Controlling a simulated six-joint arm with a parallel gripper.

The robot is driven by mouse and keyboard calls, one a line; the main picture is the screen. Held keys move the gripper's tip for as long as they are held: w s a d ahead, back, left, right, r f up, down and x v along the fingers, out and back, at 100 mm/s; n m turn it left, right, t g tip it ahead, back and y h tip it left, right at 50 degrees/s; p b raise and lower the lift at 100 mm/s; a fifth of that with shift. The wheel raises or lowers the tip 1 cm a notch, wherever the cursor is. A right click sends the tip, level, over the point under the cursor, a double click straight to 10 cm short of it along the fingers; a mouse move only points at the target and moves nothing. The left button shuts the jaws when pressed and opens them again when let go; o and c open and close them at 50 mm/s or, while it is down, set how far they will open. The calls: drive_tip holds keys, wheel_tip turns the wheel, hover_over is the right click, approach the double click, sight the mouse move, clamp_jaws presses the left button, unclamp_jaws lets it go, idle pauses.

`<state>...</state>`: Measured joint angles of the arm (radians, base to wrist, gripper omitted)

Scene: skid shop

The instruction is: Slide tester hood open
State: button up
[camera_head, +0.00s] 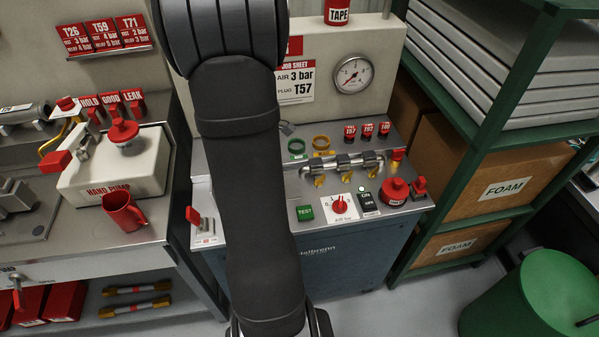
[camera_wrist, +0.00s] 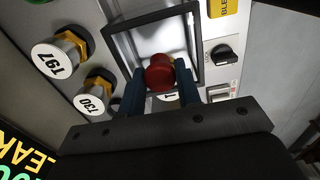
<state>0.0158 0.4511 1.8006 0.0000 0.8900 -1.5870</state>
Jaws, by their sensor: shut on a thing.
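The tester hood, a dark rectangular frame (camera_wrist: 152,15) around a pale, window-like area, is in the middle of the wrist view on a light grey panel. A round red knob (camera_wrist: 160,77) stands in front of the lower part of the frame. My gripper (camera_wrist: 160,84) has its two dark blue fingers on either side of this knob and is shut on it. The fingers hide part of the frame's lower edge. How far the hood stands open is hard to tell. In the head view my dark arm crosses the middle, and the gripper and hood cannot be made out.
In the head view, a pressure gauge (camera_head: 353,75), a hand pump (camera_head: 110,170) and a green shelf (camera_head: 480,140) flank my arm.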

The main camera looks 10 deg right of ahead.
drive_tip(key=shift+d, duration=1.75)
drive_tip(key=shift+d, duration=0.95)
drive_tip(key=o, duration=0.7)
drive_tip(key=shift+o, duration=0.5)
drive_tip(key=shift+r, duration=0.1)
wheel_tip(320, 180, up, 7)
drive_tip(key=shift+r, duration=0.15)
drive_tip(key=shift+r, duration=2.35)
idle(1.2)
